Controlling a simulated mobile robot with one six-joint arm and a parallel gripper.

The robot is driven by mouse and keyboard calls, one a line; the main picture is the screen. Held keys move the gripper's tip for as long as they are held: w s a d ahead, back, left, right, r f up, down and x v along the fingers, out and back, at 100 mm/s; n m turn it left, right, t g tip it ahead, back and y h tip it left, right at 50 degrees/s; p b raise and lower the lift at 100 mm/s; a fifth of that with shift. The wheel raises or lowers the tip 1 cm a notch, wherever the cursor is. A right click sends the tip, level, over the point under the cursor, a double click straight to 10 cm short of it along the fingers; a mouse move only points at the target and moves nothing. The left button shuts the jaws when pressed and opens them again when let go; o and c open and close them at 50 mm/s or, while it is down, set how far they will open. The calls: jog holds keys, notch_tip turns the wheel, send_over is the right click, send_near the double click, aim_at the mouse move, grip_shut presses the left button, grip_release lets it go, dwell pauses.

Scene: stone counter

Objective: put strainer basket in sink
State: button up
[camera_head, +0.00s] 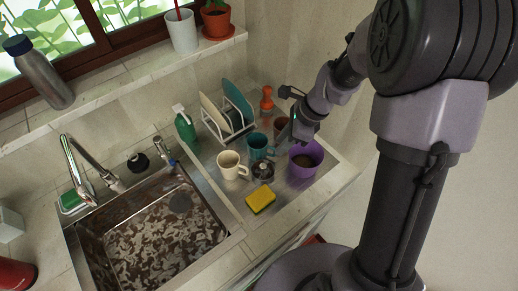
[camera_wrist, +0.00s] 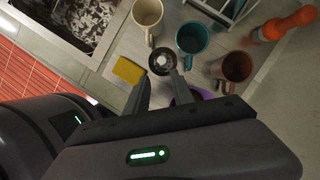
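The strainer basket (camera_head: 263,171) looks like a small round metal piece with a dark rim. It sits on the drainboard among the mugs and also shows in the wrist view (camera_wrist: 162,62), just beyond my fingertips. My gripper (camera_head: 298,135) is above the drainboard, up and to the right of the basket in the head view. In the wrist view my gripper (camera_wrist: 163,80) has its fingers apart, with nothing between them. The sink (camera_head: 150,241) is at the lower left, with a blotchy brown and grey basin; its edge also shows in the wrist view (camera_wrist: 70,40).
Close around the basket are a cream mug (camera_head: 231,166), a teal mug (camera_head: 258,146), a yellow sponge (camera_head: 261,200) and a purple pot (camera_head: 304,161). A brown mug (camera_wrist: 233,70), dish rack (camera_head: 226,125) and orange bottle (camera_head: 267,101) stand behind. A faucet (camera_head: 82,170) stands beside the sink.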

jog(key=b, duration=0.3)
send_near(264, 165)
jog(key=x, duration=0.5)
jog(key=shift+s+a, duration=0.1)
jog(key=shift+a, duration=0.2)
jog(key=b+x, duration=0.2)
jog(key=x, duration=0.3)
jog(key=shift+d+f+b, duration=0.1)
jog(key=shift+f+b, duration=0.2)
jog(key=shift+b, duration=0.05)
jog(key=shift+r, duration=0.15)
jog(key=shift+c, duration=0.9)
grip_shut()
